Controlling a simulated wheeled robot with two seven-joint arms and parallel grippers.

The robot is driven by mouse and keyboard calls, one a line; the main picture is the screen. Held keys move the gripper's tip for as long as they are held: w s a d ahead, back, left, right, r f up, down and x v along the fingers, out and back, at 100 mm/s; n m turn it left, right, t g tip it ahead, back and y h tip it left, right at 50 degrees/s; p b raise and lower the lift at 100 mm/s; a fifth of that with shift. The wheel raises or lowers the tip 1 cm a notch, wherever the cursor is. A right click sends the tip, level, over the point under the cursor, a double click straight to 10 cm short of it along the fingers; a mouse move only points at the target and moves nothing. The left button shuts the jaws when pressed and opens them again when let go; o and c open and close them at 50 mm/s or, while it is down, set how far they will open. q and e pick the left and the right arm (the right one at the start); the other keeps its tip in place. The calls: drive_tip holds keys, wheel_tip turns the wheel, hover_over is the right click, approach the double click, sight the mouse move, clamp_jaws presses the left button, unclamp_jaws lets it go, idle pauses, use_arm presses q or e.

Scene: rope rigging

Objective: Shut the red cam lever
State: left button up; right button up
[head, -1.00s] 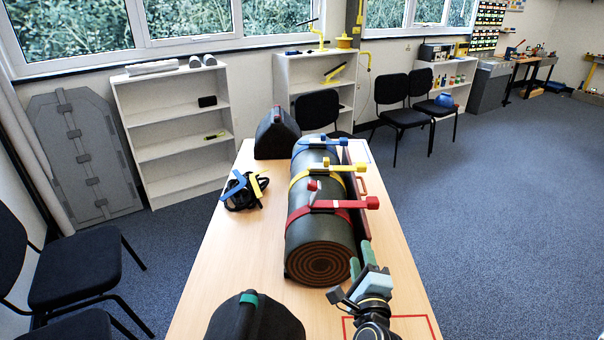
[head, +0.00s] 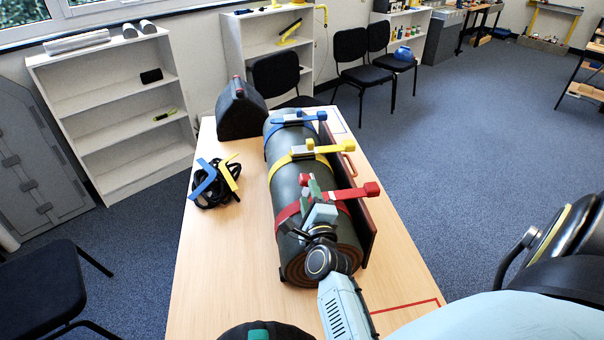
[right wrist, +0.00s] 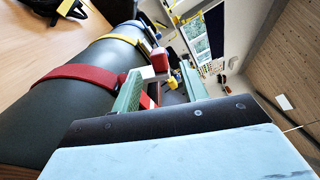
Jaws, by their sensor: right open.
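The red strap (head: 288,213) wraps the near end of a dark rolled mat (head: 287,180) on the table. A red-ended arm (head: 371,189) of its fitting sticks out to the right. A smaller red lever tip (head: 303,179) shows by my right gripper (head: 312,192), which is over the red buckle, its green fingers apart. In the right wrist view, a red knob (right wrist: 160,60) on a pale stem appears between the fingers of the gripper (right wrist: 160,90). I cannot tell whether they touch it. The gripper hides much of the buckle. My left gripper is out of view.
A yellow strap (head: 284,163) and a blue strap (head: 275,128) lie farther along the roll, with their own fittings. Black cord with blue and yellow pieces (head: 212,186) lies left. A dark wedge-shaped block (head: 240,112) stands behind. The table's left side is mostly clear.

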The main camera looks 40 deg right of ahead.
sight(303, 176)
drive_tip(key=x, duration=0.7)
drive_tip(key=shift+w+d, duration=0.1)
drive_tip(key=shift+w, duration=0.1)
drive_tip(key=shift+w+d, duration=0.1)
drive_tip(key=shift+w, duration=0.2)
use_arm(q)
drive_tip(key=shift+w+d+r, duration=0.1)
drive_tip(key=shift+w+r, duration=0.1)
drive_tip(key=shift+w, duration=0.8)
use_arm(e)
clamp_jaws()
